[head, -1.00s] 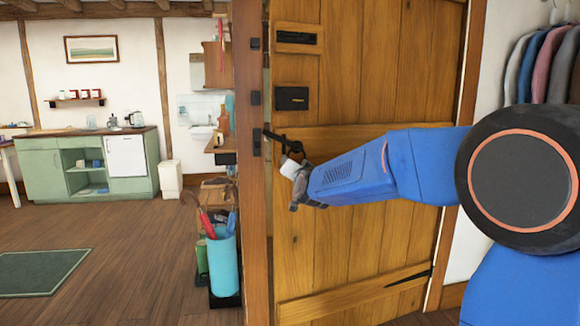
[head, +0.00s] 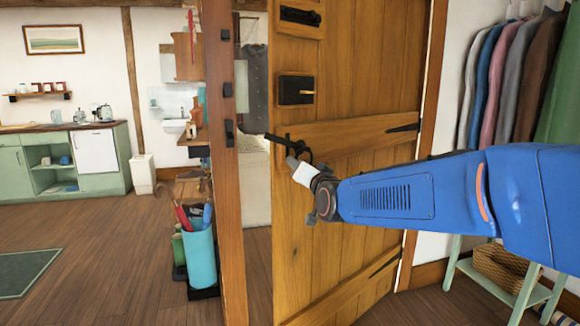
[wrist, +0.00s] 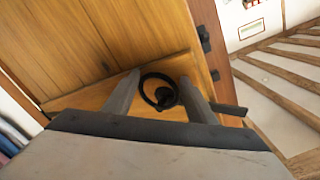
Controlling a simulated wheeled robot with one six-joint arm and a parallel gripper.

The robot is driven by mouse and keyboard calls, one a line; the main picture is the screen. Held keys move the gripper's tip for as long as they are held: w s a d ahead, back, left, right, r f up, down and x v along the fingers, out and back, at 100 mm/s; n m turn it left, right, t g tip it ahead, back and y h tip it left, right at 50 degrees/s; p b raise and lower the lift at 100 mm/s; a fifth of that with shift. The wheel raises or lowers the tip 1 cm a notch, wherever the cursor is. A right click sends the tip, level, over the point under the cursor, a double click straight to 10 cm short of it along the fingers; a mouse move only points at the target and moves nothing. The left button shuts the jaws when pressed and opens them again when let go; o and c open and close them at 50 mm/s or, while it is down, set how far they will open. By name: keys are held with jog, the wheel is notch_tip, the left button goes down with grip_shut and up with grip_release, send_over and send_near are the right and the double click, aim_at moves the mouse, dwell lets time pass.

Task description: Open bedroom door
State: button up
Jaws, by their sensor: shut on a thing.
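The wooden plank door (head: 370,90) stands ajar, with a gap between its free edge and the post (head: 226,200) on its left. Its black ring handle with a latch bar (head: 304,150) is at the door's left edge. My gripper (head: 298,165) reaches the handle from the right and is shut on it. In the wrist view the black ring handle (wrist: 158,91) lies between the two grey fingers of my gripper (wrist: 160,92). The exact contact of the fingers with the ring is hard to make out.
A turquoise umbrella stand (head: 200,252) stands left of the post. Hanging clothes (head: 500,85) and a green bench (head: 500,285) with a basket are at the right. A green kitchen unit (head: 75,160) is far left. The left floor is mostly clear.

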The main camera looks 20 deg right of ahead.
jog(key=shift+s+d+r, duration=0.2)
jog(key=shift+s+d, duration=0.3)
jog(key=shift+s, duration=0.3)
jog(key=shift+s+d+r, duration=0.2)
jog(key=shift+s+d, duration=0.3)
jog(key=shift+s, duration=0.25)
jog(key=o, duration=1.3)
jog(key=shift+w+f, duration=0.1)
jog(key=s, duration=1.7)
jog(key=shift+s+f, duration=0.25)
jog(key=shift+f, duration=0.15)
jog(key=shift+a, duration=0.1)
